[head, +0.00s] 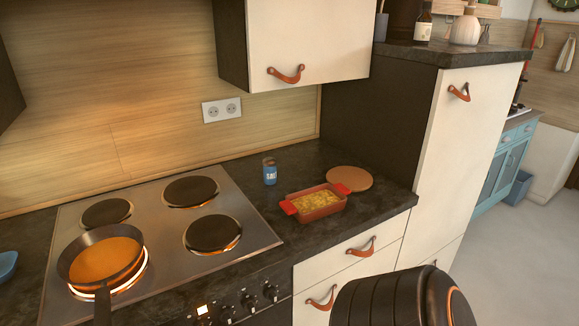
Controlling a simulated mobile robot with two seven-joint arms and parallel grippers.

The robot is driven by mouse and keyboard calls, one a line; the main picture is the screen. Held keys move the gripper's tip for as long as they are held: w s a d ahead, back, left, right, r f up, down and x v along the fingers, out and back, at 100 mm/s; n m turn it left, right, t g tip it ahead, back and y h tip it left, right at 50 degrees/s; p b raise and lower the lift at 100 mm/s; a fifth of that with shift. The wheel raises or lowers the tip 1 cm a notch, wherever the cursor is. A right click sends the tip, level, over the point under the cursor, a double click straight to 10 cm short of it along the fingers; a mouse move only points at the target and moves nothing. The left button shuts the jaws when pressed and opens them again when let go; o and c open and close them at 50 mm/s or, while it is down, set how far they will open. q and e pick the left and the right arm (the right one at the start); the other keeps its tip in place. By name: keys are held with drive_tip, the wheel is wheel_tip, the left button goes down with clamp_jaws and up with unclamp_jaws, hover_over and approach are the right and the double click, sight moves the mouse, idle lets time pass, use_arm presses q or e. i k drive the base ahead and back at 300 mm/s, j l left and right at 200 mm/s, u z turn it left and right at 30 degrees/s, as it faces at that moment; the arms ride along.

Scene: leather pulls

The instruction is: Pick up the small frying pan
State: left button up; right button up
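The small frying pan (103,259) sits on the front-left burner of the stove at the lower left of the head view. It is dark with an orange-brown inside, and its dark handle (102,305) points toward the bottom edge, where its end is cut off. The burner under it glows around its rim. Neither gripper shows. A black, ribbed part of my own arm is at the bottom right, well apart from the pan.
The stove (160,268) has other burners, all empty. A red-handled baking dish (318,204), a blue salt shaker (269,172) and a round wooden board (349,179) stand right of it. A wall cabinet (305,40) overhangs the counter. A blue item (7,265) is at the left edge.

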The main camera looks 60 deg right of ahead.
sight(101, 258)
drive_tip(key=l+z, duration=0.15)
drive_tip(key=z, duration=0.3)
drive_tip(key=l+z, duration=0.1)
drive_tip(key=z, duration=0.35)
drive_tip(key=l+z, duration=0.15)
drive_tip(key=z, duration=0.3)
drive_tip(key=i+l+z, duration=0.1)
drive_tip(key=z, duration=0.35)
drive_tip(key=i+u, duration=0.15)
drive_tip(key=u, duration=1.15)
drive_tip(key=i+l, duration=0.2)
drive_tip(key=l, duration=0.15)
